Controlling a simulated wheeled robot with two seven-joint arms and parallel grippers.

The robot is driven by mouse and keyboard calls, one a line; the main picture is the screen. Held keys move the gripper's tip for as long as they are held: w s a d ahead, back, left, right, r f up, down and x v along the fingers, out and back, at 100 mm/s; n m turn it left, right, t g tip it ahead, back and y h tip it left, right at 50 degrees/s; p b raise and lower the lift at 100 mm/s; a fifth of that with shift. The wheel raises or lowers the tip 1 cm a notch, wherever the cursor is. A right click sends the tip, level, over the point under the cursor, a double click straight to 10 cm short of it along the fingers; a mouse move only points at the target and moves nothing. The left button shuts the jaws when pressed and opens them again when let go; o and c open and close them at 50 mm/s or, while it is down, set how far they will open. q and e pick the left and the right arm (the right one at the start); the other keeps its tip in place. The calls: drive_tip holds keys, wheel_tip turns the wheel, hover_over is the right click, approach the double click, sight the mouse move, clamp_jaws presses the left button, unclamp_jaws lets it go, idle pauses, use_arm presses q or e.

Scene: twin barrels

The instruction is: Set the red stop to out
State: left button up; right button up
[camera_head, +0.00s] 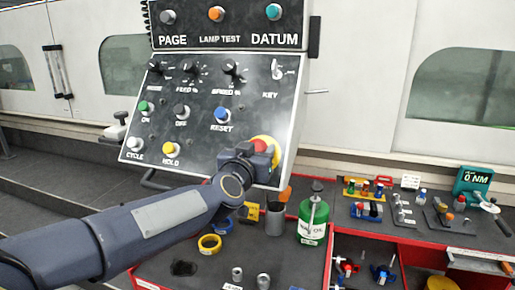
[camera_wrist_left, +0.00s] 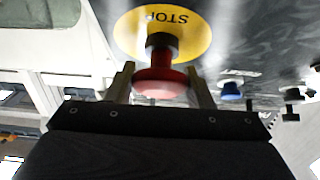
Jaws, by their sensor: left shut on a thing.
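The red stop (camera_head: 259,146) is a mushroom knob on a yellow disc (camera_head: 277,153) at the lower right of the tilted control panel (camera_head: 213,112). My left gripper (camera_head: 258,156) is at the knob and hides part of it and of the disc in the head view. In the left wrist view the red knob (camera_wrist_left: 160,83) sits between my two fingers, and my left gripper (camera_wrist_left: 160,88) is shut on it. A dark stem (camera_wrist_left: 161,45) shows between the red cap and the yellow disc marked STOP (camera_wrist_left: 190,32). My right gripper is in neither view.
Near the stop are a blue RESET button (camera_head: 222,115), a yellow HOLD button (camera_head: 171,148) and a key switch (camera_head: 277,69). Below the panel, a red-edged cart carries a green oil can (camera_head: 312,222), a grey cup (camera_head: 275,220) and a yellow tape roll (camera_head: 209,244).

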use_arm(q)
drive_tip(key=shift+s+a+r, duration=0.1)
drive_tip(key=shift+s+r, duration=0.3)
drive_tip(key=shift+r, duration=0.1)
drive_tip(key=shift+f, duration=0.1)
drive_tip(key=o, duration=1.3)
drive_tip(key=shift+s, duration=0.15)
drive_tip(key=shift+o, duration=0.2)
drive_tip(key=v, duration=0.7)
drive_tip(key=shift+s+a, duration=0.15)
drive_tip(key=shift+s, duration=0.15)
